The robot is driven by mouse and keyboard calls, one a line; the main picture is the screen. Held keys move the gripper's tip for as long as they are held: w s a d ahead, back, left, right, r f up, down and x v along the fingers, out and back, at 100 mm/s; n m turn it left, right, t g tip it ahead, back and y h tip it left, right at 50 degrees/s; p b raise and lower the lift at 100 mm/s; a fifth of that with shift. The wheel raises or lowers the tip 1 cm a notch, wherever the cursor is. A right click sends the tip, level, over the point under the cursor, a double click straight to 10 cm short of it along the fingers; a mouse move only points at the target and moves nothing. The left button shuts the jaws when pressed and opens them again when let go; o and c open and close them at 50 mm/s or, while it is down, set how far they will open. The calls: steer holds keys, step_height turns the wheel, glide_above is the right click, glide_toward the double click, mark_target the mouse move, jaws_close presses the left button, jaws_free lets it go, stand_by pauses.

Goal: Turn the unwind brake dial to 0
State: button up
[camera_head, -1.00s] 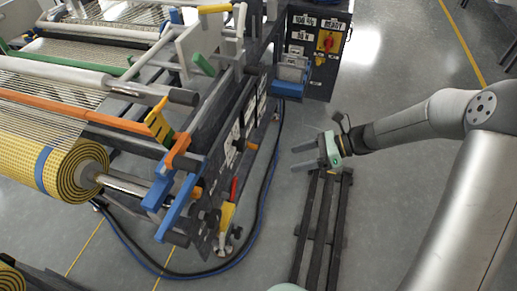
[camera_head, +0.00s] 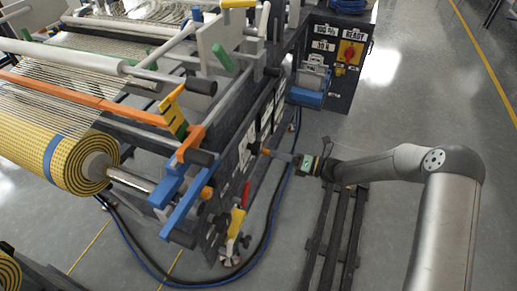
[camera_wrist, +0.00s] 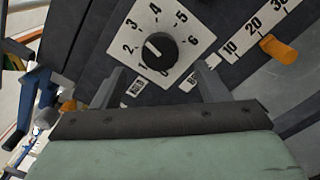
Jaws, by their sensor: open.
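The unwind brake dial (camera_wrist: 165,53) is a round black knob on a white numbered plate (camera_wrist: 197,40) in the upper middle of the wrist view. Its white mark points up and left, roughly between 2 and 3. My gripper (camera_wrist: 160,82) is open, one finger at the lower left of the dial and one at the lower right. The fingers appear apart from the knob. In the head view my gripper (camera_head: 283,157) is at the machine's side panel. The dial cannot be made out there.
An orange knob (camera_wrist: 279,49) beside a 10-20-30 scale lies right of the dial. A control box (camera_head: 334,62) with a red-and-yellow switch stands at the back. Blue and black hoses (camera_head: 273,205) run along the floor beside the machine.

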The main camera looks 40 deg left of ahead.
mark_target(261, 149)
steer(key=x, duration=0.7)
steer(key=shift+s+a, duration=0.1)
steer(key=shift+a, duration=0.25)
steer(key=c, duration=1)
